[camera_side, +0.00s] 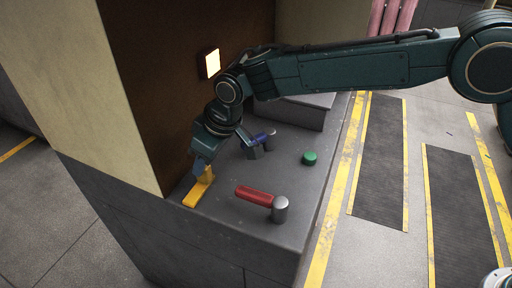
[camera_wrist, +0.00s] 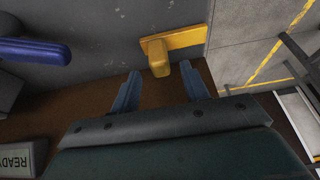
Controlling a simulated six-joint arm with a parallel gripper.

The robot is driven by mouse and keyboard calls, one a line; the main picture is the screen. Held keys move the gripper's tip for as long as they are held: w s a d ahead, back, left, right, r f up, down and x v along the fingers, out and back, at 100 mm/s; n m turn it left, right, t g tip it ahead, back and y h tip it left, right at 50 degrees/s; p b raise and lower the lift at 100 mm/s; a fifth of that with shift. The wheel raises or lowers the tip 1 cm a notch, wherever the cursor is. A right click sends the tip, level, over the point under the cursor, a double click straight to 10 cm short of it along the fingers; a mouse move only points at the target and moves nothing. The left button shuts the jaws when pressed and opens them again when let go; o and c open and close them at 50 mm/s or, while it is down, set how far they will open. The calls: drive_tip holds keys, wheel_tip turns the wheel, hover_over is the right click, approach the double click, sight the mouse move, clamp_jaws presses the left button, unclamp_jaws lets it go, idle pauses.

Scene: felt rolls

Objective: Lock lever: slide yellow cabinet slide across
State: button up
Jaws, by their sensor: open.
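The yellow cabinet slide is a flat yellow bar with an upright handle. In the side view the slide (camera_side: 196,194) lies at the left front corner of the grey cabinet top (camera_side: 235,215). In the wrist view the slide (camera_wrist: 188,39) is at the upper middle, with its handle pointing toward my gripper. My gripper (camera_side: 224,160) is open and empty above the cabinet top, close to the handle. In the wrist view the gripper's two blue-grey fingertips (camera_wrist: 162,80) are spread either side of the handle's line, with gaps on both sides. Contact cannot be told.
A red lever (camera_side: 253,195) on a metal post stands right of the slide. A blue lever (camera_wrist: 36,51) is further back, partly hidden in the side view. A green button (camera_side: 309,158) is to the right. A brown wall (camera_side: 150,80) with a lit panel (camera_side: 210,63) rises behind.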

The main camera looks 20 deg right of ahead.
drive_tip(key=v, duration=0.9)
drive_tip(key=shift+d+r, duration=0.1)
drive_tip(key=s+d+r+m, duration=0.2)
drive_tip(key=s+d+r, duration=0.1)
drive_tip(key=d, duration=0.5)
drive_tip(key=s+d+r+m+h, duration=0.1)
drive_tip(key=s+d+r+m, duration=0.15)
drive_tip(key=d, duration=0.65)
drive_tip(key=s+d+r+m, duration=0.1)
drive_tip(key=s+d+r, duration=0.3)
drive_tip(key=d, duration=0.4)
drive_tip(key=s+d+f+m+t+h, duration=0.1)
drive_tip(key=s+d, duration=0.6)
drive_tip(key=s, duration=0.3)
drive_tip(key=s+d+f+m+t+h, duration=0.1)
drive_tip(key=s+d+m, duration=0.1)
drive_tip(key=s+d, duration=0.5)
drive_tip(key=s, duration=0.3)
drive_tip(key=shift+s+f, duration=0.35)
drive_tip(key=shift+f, duration=0.05)
